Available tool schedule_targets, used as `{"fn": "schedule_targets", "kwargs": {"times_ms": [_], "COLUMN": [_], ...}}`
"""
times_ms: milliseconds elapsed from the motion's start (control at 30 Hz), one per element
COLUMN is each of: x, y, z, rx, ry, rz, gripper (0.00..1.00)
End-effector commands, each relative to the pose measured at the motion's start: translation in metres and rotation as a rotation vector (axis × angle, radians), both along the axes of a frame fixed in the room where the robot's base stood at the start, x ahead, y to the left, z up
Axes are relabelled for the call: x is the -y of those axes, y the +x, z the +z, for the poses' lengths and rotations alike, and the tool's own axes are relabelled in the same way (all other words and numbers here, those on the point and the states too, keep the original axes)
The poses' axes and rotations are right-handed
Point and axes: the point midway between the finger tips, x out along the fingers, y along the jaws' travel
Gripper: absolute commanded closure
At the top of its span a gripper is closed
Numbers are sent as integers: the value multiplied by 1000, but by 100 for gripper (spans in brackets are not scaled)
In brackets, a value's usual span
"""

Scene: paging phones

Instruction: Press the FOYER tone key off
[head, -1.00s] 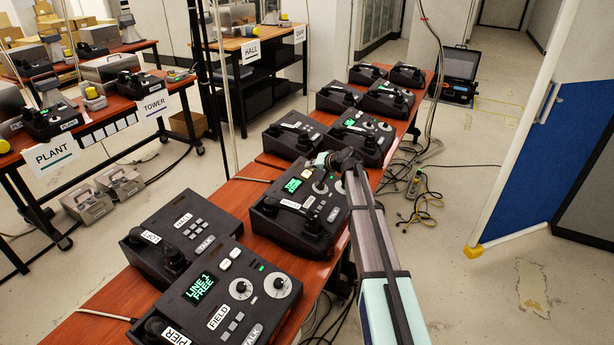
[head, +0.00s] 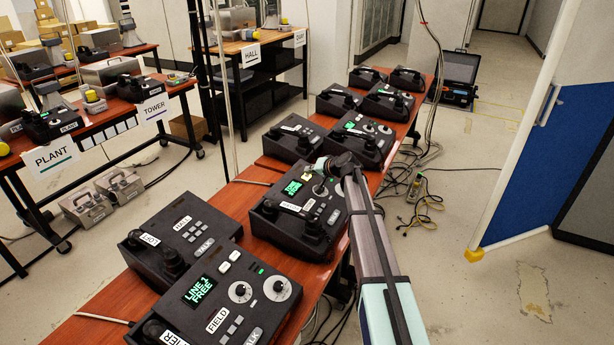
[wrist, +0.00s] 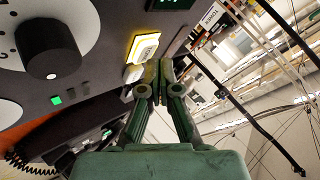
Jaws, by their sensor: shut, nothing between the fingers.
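The paging phone (head: 268,228) in the middle of the near bench is black, with a green-lit display (head: 292,188), dials and a handset; I cannot read its labels as FOYER. A key on it glows yellow in the head view (head: 309,175). In the wrist view the glowing yellow key (wrist: 145,47) sits beside a smaller pale key (wrist: 133,73). My gripper (wrist: 158,68) is shut and empty, its fingertips close beside both keys; I cannot tell if they touch. In the head view my gripper (head: 321,165) is over the far side of this phone.
More phones (head: 361,137) stand beyond. A large dial (wrist: 50,50) and a green light (wrist: 57,100) are left of the keys in the wrist view. Cables lie on the floor.

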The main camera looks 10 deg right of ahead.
Motion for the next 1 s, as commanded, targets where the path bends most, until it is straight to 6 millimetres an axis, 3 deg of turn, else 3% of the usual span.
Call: {"fn": "schedule_targets", "kwargs": {"times_ms": [1000], "x": [-2], "y": [1], "z": [-9], "rx": [0], "ry": [0], "rz": [0], "gripper": [100]}}
